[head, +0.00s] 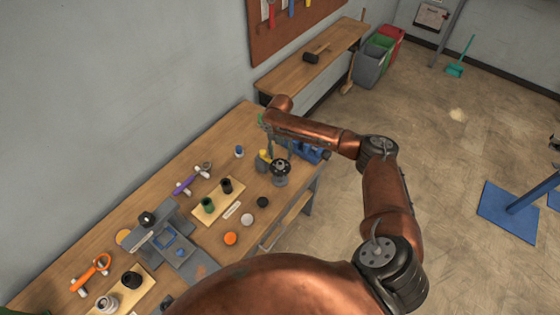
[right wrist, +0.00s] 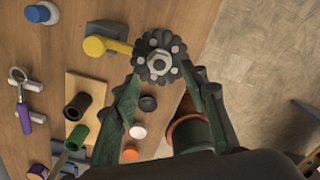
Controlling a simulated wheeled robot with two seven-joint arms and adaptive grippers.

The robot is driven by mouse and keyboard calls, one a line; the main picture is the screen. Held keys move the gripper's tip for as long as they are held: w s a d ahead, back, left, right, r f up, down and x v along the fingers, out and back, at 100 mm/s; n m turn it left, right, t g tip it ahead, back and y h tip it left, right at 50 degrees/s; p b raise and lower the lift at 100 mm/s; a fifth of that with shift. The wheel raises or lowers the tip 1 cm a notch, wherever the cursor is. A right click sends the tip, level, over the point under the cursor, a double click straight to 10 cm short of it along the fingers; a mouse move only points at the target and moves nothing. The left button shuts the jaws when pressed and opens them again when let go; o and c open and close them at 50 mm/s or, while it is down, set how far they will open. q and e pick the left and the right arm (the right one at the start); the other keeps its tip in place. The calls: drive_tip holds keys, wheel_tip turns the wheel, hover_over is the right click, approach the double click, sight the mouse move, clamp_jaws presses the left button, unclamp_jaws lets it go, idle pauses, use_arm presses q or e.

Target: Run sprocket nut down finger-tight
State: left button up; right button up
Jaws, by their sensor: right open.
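The dark toothed sprocket (right wrist: 146,45) shows at the top middle of the right wrist view, with a light grey hex nut (right wrist: 159,63) at its centre. In the head view the sprocket (head: 281,166) sits on a stand near the bench's right end; the nut is too small to make out there. My right gripper (right wrist: 163,76) is open, its two green fingers apart, with the tips at either side of the sprocket's near edge. Nothing is held between them. In the head view the right gripper (head: 279,149) is above the sprocket, partly hidden by its arm. My left gripper is not visible.
The wooden bench (head: 223,150) also holds a board with black and green cylinders (head: 208,205), an orange disc (head: 231,238) and a grey fixture (head: 160,238). Open floor lies right of the bench.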

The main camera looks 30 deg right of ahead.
sight(280, 163)
drive_tip(key=shift+f+p, duration=0.45)
drive_tip(key=shift+f, duration=2.2)
drive_tip(key=shift+c, duration=0.7)
clamp_jaws()
drive_tip(key=shift+r, duration=0.1)
